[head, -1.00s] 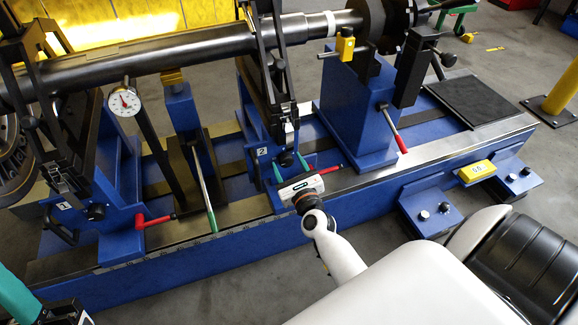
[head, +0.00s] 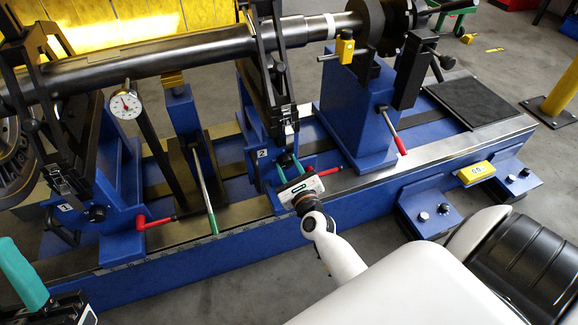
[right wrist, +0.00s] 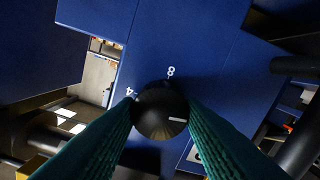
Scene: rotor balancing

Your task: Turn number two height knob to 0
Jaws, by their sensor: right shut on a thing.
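The number two height knob (right wrist: 160,112) is a round black knob on a blue panel in the right wrist view. Its white pointer line faces right and slightly down. An 8 shows above the knob and a 4 at its upper left; other marks are hidden. My right gripper (right wrist: 160,108) is shut on the knob, with a teal finger on each side. In the head view, my right gripper (head: 290,167) is at the blue support marked 2 (head: 262,155); the knob is mostly hidden there. My left gripper (head: 22,275) shows partly at the lower left, away from the supports.
A long dark rotor shaft (head: 150,60) lies across the supports. A red-handled lever (head: 328,171) is close to the right gripper. A green-handled lever (head: 211,220) and a dial gauge (head: 126,103) stand farther left. The floor in front of the blue bed is clear.

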